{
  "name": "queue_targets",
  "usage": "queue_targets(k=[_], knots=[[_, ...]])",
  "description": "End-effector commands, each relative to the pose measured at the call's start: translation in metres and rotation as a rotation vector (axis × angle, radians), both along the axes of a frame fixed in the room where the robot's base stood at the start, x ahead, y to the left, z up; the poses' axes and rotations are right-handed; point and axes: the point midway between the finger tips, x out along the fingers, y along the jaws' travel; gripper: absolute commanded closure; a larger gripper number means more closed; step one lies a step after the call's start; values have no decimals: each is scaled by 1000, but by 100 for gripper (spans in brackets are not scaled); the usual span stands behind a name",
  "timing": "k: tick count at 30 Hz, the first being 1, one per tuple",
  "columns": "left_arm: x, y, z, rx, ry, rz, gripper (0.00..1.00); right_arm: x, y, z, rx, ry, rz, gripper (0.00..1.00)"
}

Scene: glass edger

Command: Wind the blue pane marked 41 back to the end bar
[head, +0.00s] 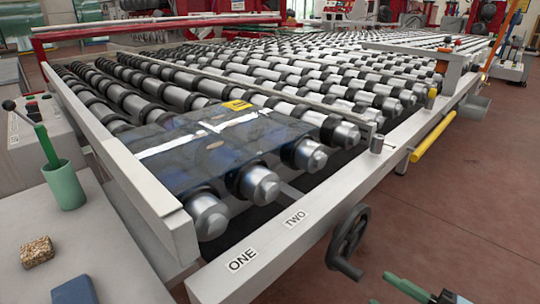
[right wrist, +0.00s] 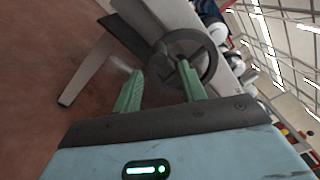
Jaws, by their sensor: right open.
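The blue pane (head: 190,165) lies flat on the near-left rollers, with white strips across it and a yellow label (head: 238,105) whose number is too small to read. A pale bar (head: 120,165) runs along the left end of the roller bed, close to the pane's left edge; I cannot tell whether they touch. A dark handwheel (head: 345,243) with a crank handle hangs on the front rail. My right gripper (head: 380,288) is low at the right, apart from the wheel. In the right wrist view my right gripper (right wrist: 160,72) is open and empty, facing the wheel (right wrist: 213,62). My left gripper is out of view.
The front rail (head: 330,195) carries labels ONE and TWO. Another bar (head: 240,88) crosses the rollers behind the pane. A grey side table (head: 120,260) holds a green cup (head: 64,187), a cork-like block (head: 37,252) and a blue block (head: 75,291). Open floor lies right.

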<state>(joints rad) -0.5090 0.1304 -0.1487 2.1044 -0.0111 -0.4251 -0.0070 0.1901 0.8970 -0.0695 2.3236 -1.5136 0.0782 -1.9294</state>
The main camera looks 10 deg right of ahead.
Motion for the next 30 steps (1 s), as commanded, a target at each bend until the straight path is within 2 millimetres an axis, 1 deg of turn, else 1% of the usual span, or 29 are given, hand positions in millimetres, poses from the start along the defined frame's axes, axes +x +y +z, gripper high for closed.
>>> queue_targets(k=[11, 21, 23, 26, 28, 30], knots=[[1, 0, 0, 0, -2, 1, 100, 0, 0, 0, 0, 0, 0, 59], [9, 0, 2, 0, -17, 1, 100, 0, 0, 0, 8, 9, -1, 59], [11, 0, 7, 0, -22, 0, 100, 1, -1, 1, 36, 36, -5, 59], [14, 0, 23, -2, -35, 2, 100, 2, -4, 1, 134, 134, -12, 59], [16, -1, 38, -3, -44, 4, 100, 2, -6, 0, 244, 236, -19, 59], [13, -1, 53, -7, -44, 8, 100, 2, -6, 0, 373, 345, -23, 59]])
